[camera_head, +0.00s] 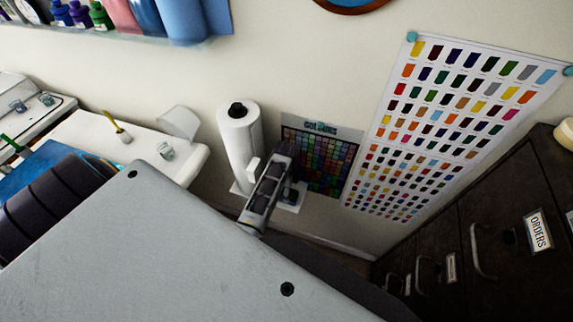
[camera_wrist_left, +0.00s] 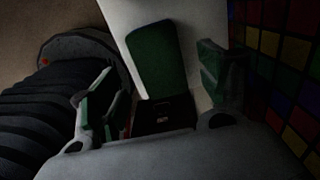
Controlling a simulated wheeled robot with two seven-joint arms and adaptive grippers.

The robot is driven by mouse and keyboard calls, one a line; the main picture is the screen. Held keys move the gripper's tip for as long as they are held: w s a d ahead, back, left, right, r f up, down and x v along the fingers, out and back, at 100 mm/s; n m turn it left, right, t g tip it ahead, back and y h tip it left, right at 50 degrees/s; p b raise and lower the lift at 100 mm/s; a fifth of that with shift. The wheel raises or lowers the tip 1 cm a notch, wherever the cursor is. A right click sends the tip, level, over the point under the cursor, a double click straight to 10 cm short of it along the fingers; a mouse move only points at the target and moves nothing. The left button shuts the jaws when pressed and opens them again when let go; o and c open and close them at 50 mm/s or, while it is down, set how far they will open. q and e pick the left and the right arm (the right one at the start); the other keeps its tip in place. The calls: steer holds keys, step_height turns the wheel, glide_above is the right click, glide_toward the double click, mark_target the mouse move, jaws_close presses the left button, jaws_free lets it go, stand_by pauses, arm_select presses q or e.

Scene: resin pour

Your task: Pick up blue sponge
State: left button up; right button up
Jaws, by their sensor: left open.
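My left gripper (camera_wrist_left: 158,82) is open in the left wrist view, with one finger on each side of the picture. Beyond and between its fingers is a dark green, rounded pad (camera_wrist_left: 155,58) on a white surface; nothing shows it gripped. I cannot tell from its colour whether this is the blue sponge. In the head view a grey and black arm end (camera_head: 268,190), seemingly mine, is beside the paper roll and partly hides a small bluish-grey patch behind it. No clearly blue sponge shows there. My right gripper is not in view.
A white paper roll (camera_head: 240,145) stands upright against the wall, close to the arm end. A colour chart (camera_head: 325,165) hangs just right of it and shows in the left wrist view (camera_wrist_left: 285,70). A dark drawer cabinet (camera_head: 480,230) stands right. A white counter (camera_head: 85,135) lies left.

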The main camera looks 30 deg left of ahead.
arm_select(q)
steer(key=shift+f, duration=1.55)
steer(key=shift+c, duration=0.4)
steer(key=c, duration=0.7)
